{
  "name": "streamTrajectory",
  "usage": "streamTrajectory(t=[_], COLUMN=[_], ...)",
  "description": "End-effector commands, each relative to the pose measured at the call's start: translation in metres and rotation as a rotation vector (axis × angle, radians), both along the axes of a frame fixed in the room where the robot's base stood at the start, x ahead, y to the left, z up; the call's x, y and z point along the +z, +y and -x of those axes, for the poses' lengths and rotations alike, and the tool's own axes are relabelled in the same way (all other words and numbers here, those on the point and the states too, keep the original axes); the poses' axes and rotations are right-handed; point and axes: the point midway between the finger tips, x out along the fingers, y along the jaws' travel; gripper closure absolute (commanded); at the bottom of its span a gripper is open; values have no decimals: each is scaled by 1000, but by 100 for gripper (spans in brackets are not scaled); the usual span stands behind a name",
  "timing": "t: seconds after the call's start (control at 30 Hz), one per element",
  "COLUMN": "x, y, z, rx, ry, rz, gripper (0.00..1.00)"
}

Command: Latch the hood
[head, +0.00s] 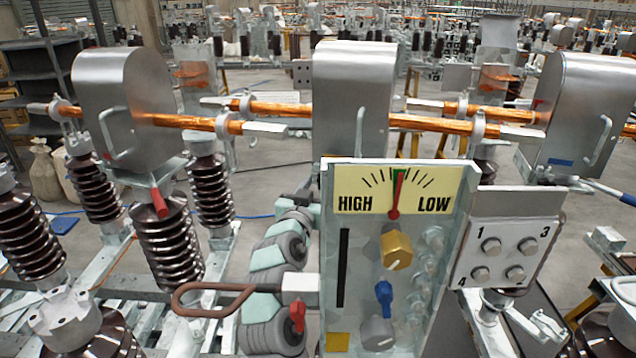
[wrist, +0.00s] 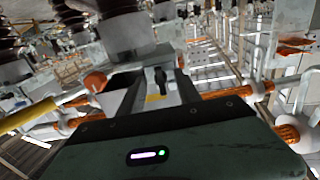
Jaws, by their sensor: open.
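Three rounded grey metal hoods stand in a row in the head view: the left hood (head: 118,82), the middle hood (head: 345,85) and the right hood (head: 575,105). Each has a bar handle on its face. A red lever (head: 160,203) hangs below the left hood. The lower front of the middle hood is hidden by the control panel, so I cannot see a latch there. In the wrist view my gripper (wrist: 158,85) is open beyond its dark housing, with a grey metal body (wrist: 125,32) ahead of it. In the head view my gripper is hidden behind the panel.
A control panel (head: 336,255) with a HIGH–LOW dial, knobs and a red-tipped lever stands in front. A numbered four-button box (head: 508,240) adjoins it. Copper bars (head: 270,108) run between the hoods. Brown ribbed insulators (head: 165,245) crowd the left.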

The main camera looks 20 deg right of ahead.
Motion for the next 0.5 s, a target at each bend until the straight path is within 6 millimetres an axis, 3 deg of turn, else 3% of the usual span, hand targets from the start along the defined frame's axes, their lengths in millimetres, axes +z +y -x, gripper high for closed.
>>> streamTrajectory(t=[0.37,0.5], x=[1,1], y=[-3,-3], z=[-5,-5], rx=[2,2], ry=[-2,-2], rz=[1,1], gripper=[60,69])
